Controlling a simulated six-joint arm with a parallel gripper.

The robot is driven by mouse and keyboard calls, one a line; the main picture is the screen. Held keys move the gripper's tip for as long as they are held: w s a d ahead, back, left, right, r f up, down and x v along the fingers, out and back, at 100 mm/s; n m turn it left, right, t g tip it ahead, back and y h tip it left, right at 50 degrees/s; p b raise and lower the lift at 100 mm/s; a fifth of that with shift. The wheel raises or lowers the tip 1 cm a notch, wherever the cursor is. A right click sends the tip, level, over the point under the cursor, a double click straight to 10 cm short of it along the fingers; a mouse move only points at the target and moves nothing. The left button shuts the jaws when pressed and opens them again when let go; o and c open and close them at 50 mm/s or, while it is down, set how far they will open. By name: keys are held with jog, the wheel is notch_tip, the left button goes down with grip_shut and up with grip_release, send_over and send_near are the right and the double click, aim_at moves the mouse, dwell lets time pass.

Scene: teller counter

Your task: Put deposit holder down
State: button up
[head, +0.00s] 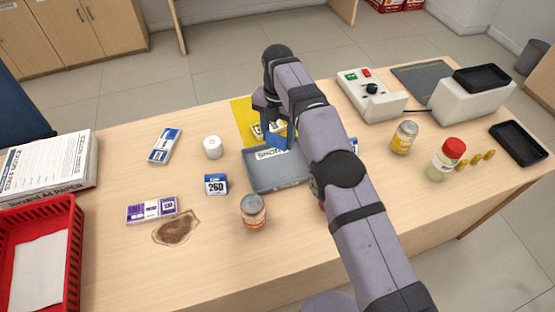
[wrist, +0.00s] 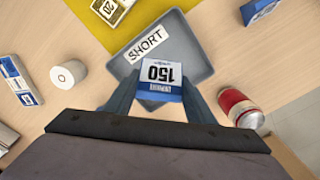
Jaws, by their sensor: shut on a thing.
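My gripper (head: 276,138) is shut on a small blue and white deposit holder (wrist: 160,76) marked 150. The holder sits between my two fingertips (wrist: 158,98) in the wrist view. In the head view it is hard to make out at the gripper. A grey tray (head: 272,182) with a white SHORT label lies below the gripper; in the wrist view the tray (wrist: 196,48) shows behind the holder. Whether the holder touches the tray I cannot tell. A similar blue holder marked 260 (head: 216,184) stands left of the tray.
A yellow mat (head: 240,110) with a banded bundle lies behind the tray. A white roll (head: 213,147) and an orange-labelled jar (head: 253,212) stand close by. The counter left of the tray has free patches.

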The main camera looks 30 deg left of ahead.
aim_at(278, 164)
jog(key=shift+f+p, duration=0.35)
jog(key=shift+f, duration=4.45)
jog(key=shift+f, duration=0.15)
jog(key=o, duration=1)
jog(key=shift+o, duration=0.2)
notch_tip(278, 164, up, 12)
jog(key=shift+r+p, duration=0.15)
jog(key=shift+p, duration=0.3)
jog(key=shift+d, duration=0.1)
